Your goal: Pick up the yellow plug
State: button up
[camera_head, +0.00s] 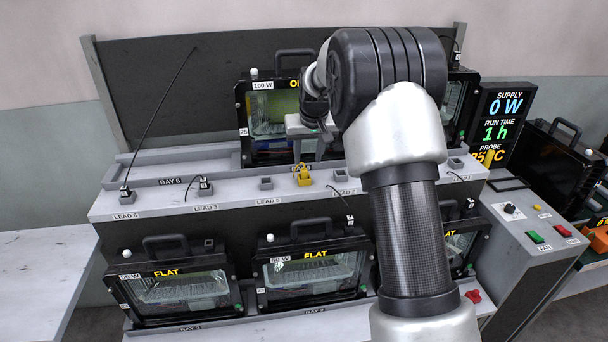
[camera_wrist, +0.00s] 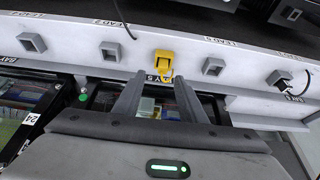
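The yellow plug (camera_head: 304,175) sits on the grey ledge, in the row of sockets near the ledge's middle. It also shows in the wrist view (camera_wrist: 163,62), just past my fingertips and roughly in line with the space between them. My gripper (camera_head: 310,157) is just behind and above the plug in the head view, fingers pointing down. In the wrist view my gripper (camera_wrist: 159,81) has its two fingers apart with nothing held between them. I see no contact with the plug.
Empty square sockets (camera_head: 266,183) stand beside the plug. Black plugs with thin leads (camera_head: 205,187) stand farther along the ledge. A control box (camera_head: 525,215) is at right.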

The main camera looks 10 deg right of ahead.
aim_at(304, 171)
jog(key=shift+a+p+x, duration=0.15)
jog(key=shift+p+x, duration=0.1)
jog(key=shift+x, duration=1.3)
jog(key=shift+a+p+x, duration=0.15)
jog(key=shift+p+x, duration=0.05)
jog(key=shift+x, duration=1.35)
jog(key=shift+s, duration=0.1)
jog(key=shift+c, duration=0.3)
grip_shut()
